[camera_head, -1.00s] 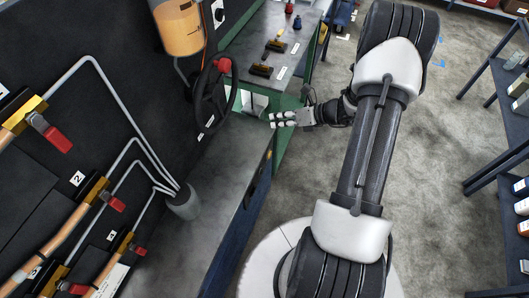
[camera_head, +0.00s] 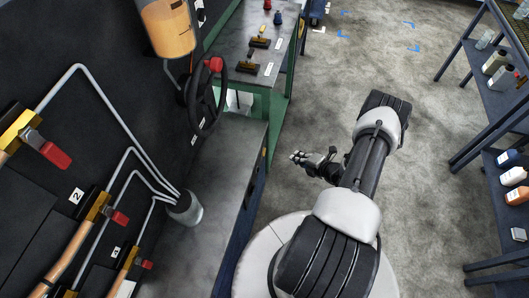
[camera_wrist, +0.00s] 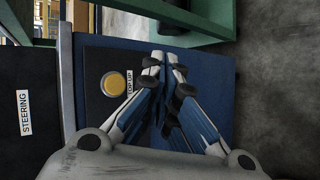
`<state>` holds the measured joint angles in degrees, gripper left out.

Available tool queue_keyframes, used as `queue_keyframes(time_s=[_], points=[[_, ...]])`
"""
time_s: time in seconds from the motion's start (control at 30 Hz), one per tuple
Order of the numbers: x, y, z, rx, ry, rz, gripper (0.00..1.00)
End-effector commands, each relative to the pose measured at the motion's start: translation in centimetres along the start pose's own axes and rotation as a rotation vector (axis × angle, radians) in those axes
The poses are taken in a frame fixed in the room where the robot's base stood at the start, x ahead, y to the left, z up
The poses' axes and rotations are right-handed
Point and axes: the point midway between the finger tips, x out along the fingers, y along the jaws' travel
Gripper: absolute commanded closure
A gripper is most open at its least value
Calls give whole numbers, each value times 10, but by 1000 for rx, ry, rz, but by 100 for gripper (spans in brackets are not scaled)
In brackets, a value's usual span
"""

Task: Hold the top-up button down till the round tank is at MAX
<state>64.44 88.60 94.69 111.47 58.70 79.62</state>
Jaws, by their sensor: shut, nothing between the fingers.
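The round tank (camera_head: 168,30) is at the top left of the head view, with orange liquid in it. Its top is cut off by the frame, and I cannot read a MAX mark. The top-up button (camera_wrist: 117,83) is a round yellow-orange button on a dark panel in the wrist view, beside a label (camera_wrist: 130,83) partly hidden by a finger. My gripper (camera_wrist: 163,62) is shut and empty, its fingertips right of the button in that view and not over it. In the head view my gripper (camera_head: 298,158) hangs over the floor, right of the grey bench.
A black handwheel with a red knob (camera_head: 214,65) stands above the grey bench (camera_head: 215,175). A green-framed table (camera_head: 238,88) with brushes is behind. Pipes and red-handled valves (camera_head: 52,154) line the left wall. A shelf with bottles (camera_head: 490,130) is at right; floor between is clear.

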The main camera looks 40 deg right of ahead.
Motion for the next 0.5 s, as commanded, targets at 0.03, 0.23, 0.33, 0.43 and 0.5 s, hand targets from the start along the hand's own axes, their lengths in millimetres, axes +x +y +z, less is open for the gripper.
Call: queue_keyframes(time_s=[0.03,0.23,0.33,0.43,0.5], points=[[0,0,0,-1,1,0,100],[4,4,-3,-3,3,0,100],[10,9,-9,-4,5,0,100],[19,16,-16,-5,6,0,100],[26,22,-21,-5,6,1,100]])
